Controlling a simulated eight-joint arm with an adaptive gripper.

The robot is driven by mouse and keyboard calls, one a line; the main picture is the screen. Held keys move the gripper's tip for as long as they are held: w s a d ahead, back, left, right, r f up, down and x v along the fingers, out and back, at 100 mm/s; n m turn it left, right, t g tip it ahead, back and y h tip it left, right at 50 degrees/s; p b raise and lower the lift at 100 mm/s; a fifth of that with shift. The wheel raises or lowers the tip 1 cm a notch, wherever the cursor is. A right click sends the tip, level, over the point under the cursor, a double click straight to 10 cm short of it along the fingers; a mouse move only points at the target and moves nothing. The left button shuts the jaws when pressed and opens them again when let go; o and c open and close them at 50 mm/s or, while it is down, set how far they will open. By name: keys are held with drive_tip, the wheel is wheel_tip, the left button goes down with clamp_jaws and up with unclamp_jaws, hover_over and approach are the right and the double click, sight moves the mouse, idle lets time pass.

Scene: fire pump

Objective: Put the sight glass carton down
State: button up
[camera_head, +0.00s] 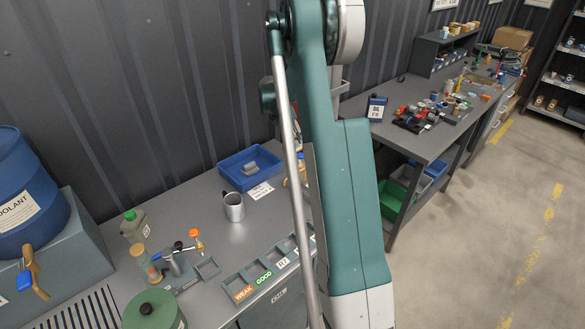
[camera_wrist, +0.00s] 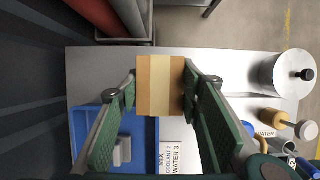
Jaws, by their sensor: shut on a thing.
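The sight glass carton (camera_wrist: 160,88) is a tan box with a paler cream band down its middle. In the wrist view my gripper (camera_wrist: 160,80) is shut on it, one green-padded finger on each side. It is held over the grey bench (camera_wrist: 185,58); the gap beneath it cannot be judged. In the head view my arm hides the gripper, and I cannot make out the carton clearly.
A blue tray (camera_head: 232,177) holding a grey part lies on the bench, with a mix label (camera_head: 261,190) beside it. A metal mug (camera_head: 234,207), a sorting rack (camera_head: 244,292) and bottles (camera_head: 133,226) stand nearby.

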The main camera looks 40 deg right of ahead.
sight(286, 143)
idle(0.3)
drive_tip(key=shift+f, duration=3.1)
drive_tip(key=shift+f, duration=0.1)
drive_tip(key=shift+f, duration=1.75)
drive_tip(key=shift+f, duration=0.15)
drive_tip(key=o, duration=0.9)
drive_tip(key=shift+o, duration=0.3)
drive_tip(key=shift+v, duration=6.1)
